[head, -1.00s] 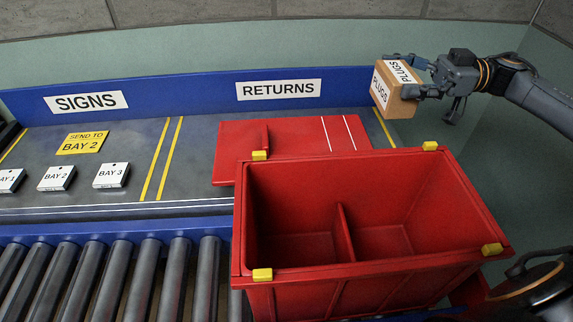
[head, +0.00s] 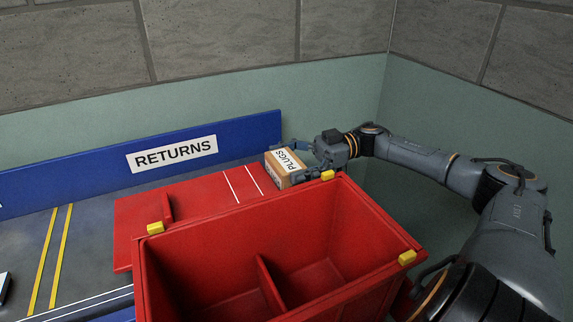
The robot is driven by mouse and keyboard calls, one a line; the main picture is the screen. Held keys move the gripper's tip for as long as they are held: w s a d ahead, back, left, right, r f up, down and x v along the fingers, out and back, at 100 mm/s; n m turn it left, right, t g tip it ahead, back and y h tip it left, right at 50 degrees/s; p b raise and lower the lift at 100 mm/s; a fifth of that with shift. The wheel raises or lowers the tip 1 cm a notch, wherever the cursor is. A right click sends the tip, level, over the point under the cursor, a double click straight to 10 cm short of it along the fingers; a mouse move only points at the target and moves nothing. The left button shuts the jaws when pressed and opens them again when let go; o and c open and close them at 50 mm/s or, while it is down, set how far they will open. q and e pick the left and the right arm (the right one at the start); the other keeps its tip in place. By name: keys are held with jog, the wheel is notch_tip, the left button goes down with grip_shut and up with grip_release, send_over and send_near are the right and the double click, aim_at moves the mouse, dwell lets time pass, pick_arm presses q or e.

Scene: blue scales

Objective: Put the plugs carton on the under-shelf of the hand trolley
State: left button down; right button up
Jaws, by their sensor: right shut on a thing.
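The plugs carton (head: 271,165) is a small brown box with white PLUGS labels, at the right end of the counter behind the red bin. My right gripper (head: 299,160) reaches in from the right and is shut on it. The carton is beside the right end of a flat red panel with two white lines (head: 210,197); I cannot tell if it touches the panel or the counter. No hand trolley or under-shelf can be made out. My left gripper is not in view.
A deep red bin (head: 345,250) with a divider and yellow corners stands in front, close below the right gripper; the part of it I see is empty. A blue RETURNS board (head: 90,173) backs the counter. The wall corner is close behind my right arm.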

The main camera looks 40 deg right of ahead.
dwell(0.3)
jog(key=o, duration=1.2)
jog(key=shift+f, duration=0.15)
jog(key=shift+c, duration=0.2)
